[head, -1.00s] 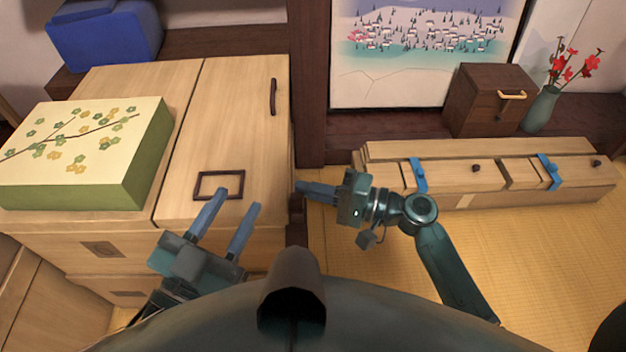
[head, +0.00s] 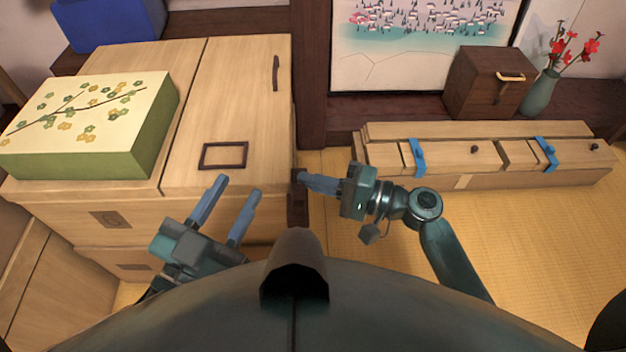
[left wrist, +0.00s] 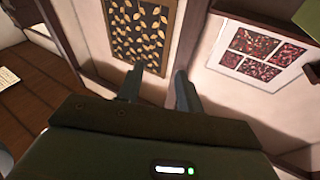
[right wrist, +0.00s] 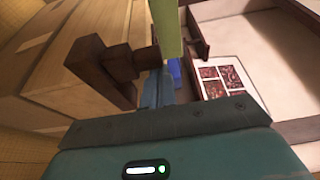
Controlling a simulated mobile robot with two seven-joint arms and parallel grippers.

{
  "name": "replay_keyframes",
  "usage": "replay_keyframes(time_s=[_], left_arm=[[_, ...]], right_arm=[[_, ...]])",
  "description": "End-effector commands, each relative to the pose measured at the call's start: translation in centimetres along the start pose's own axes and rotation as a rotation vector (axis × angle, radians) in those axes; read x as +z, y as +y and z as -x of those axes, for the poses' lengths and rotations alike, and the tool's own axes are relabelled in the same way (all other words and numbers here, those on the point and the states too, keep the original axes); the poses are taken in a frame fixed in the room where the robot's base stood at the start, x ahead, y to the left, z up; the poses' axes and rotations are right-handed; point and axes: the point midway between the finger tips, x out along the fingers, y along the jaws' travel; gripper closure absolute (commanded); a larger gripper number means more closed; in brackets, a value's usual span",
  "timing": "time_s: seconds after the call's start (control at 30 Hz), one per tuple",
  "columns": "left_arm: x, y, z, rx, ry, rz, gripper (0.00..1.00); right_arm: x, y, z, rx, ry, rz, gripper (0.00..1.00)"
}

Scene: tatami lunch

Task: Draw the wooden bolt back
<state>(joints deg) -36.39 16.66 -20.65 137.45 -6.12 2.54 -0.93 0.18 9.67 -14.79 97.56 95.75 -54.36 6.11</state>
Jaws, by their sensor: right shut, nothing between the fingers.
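The wooden bolt (head: 298,176) is a dark brown piece at the right side of the pale wood cabinet (head: 240,100). In the right wrist view, the dark bolt (right wrist: 122,62) and its bracket (right wrist: 95,65) stick out from the cabinet's side. My right gripper (head: 306,180) is shut and empty, its fingertips close beside the bolt. Its fingers also show in the right wrist view (right wrist: 157,88), just right of the bolt's end. I cannot tell whether they touch it. My left gripper (head: 238,187) is open and empty, by the cabinet's front top edge.
A green box with a floral lid (head: 95,120) stands on the cabinet, left of a dark square frame (head: 223,156). A long low wooden chest with blue straps (head: 480,160) lies to the right. A brown box (head: 490,82) and vase (head: 541,92) stand behind. Tatami floor (head: 530,240) is clear.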

Motion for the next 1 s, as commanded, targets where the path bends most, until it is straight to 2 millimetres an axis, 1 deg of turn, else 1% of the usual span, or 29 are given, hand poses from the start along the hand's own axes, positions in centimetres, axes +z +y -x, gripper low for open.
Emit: replay_keyframes(time_s=[0.03,0.23,0.33,0.47,0.57,0.7,0.8,0.9,1.0], left_arm=[[0.0,0.0,0.0,0.0,0.0,0.0,0.64],[-0.1,0.0,0.0,0.001,0.001,0.0,0.64],[-0.3,0.0,-0.1,0.001,0.001,-0.002,0.64],[-0.6,0.0,-0.1,0.002,0.003,-0.012,0.64],[-0.8,0.0,-0.1,0.002,0.003,-0.02,0.64],[-0.6,-0.1,-0.1,0.001,-0.006,-0.03,0.64],[-0.5,-0.2,0.0,-0.002,-0.012,-0.037,0.64],[-0.3,-0.3,0.1,-0.004,-0.016,-0.044,0.64],[-0.2,-0.3,0.1,-0.005,-0.019,-0.047,0.64]], right_arm=[[0.8,0.1,-0.2,0.0,-0.022,-0.007,1.0],[0.9,0.2,0.0,0.001,-0.024,-0.009,1.0],[0.9,0.3,1.0,0.003,-0.022,-0.01,1.0],[0.7,0.3,3.4,0.007,-0.018,-0.009,1.0],[0.6,0.1,5.8,0.006,-0.014,-0.007,1.0],[0.3,0.1,8.9,0.004,-0.009,-0.006,1.0],[0.2,0.1,10.7,0.003,-0.006,-0.005,1.0],[0.1,0.1,12.0,0.002,-0.004,-0.005,1.0],[0.1,0.1,12.8,0.002,-0.004,-0.004,1.0]])
